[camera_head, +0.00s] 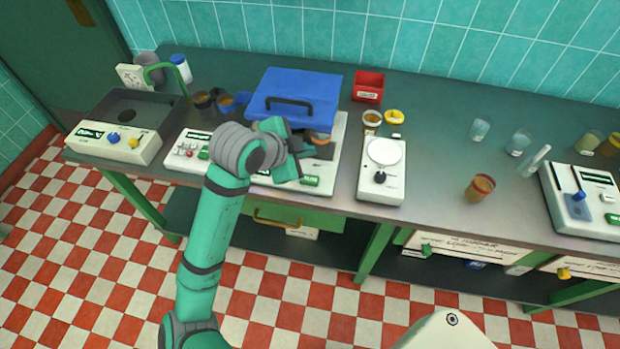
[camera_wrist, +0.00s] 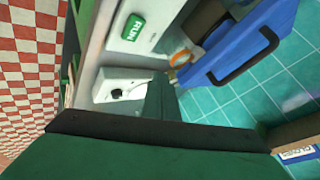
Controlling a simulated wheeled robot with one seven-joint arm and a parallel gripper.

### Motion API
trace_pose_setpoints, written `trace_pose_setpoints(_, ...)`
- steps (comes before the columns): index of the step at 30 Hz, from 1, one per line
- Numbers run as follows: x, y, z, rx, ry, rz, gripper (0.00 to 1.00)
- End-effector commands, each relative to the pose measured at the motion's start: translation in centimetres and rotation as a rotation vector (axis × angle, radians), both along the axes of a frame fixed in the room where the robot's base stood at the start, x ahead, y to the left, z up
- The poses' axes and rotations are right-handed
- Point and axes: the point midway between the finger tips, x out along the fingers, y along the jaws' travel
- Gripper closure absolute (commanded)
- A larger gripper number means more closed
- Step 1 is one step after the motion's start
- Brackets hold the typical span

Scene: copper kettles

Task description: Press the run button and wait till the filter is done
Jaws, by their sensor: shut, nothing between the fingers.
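The white filter machine (camera_head: 338,140) stands on the grey bench with its blue lid (camera_head: 295,95) and dark handle. The lid also shows in the wrist view (camera_wrist: 238,42). A green button marked RUN (camera_wrist: 132,27) is on the machine's white front panel; in the head view a green button (camera_head: 310,181) shows at the front edge. My gripper (camera_head: 291,158) is over the machine's front part, left of that button, and hides part of the panel. Its closed green fingers (camera_wrist: 160,92) hold nothing. I cannot tell whether they touch anything.
A white hotplate with a dial (camera_head: 381,170) stands right of the machine. A sink unit (camera_head: 118,125) and another white panel (camera_head: 187,150) are at left. A red bin (camera_head: 368,86) stands behind. A brown-filled cup (camera_head: 480,188) and several glasses are at right.

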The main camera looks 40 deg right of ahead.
Motion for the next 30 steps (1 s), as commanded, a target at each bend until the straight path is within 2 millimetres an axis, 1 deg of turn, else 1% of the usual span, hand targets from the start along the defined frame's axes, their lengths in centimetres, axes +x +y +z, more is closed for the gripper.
trace_pose_setpoints(4,0.0,0.0,-0.2,0.000,0.001,0.001,1.00)
trace_pose_setpoints(8,0.0,0.0,-1.0,-0.002,0.002,0.003,1.00)
trace_pose_setpoints(22,0.0,0.0,-6.7,-0.003,0.004,0.004,1.00)
trace_pose_setpoints(27,0.0,0.0,-8.1,-0.004,0.002,0.003,1.00)
trace_pose_setpoints(30,0.0,0.0,-8.5,-0.002,0.001,0.003,1.00)
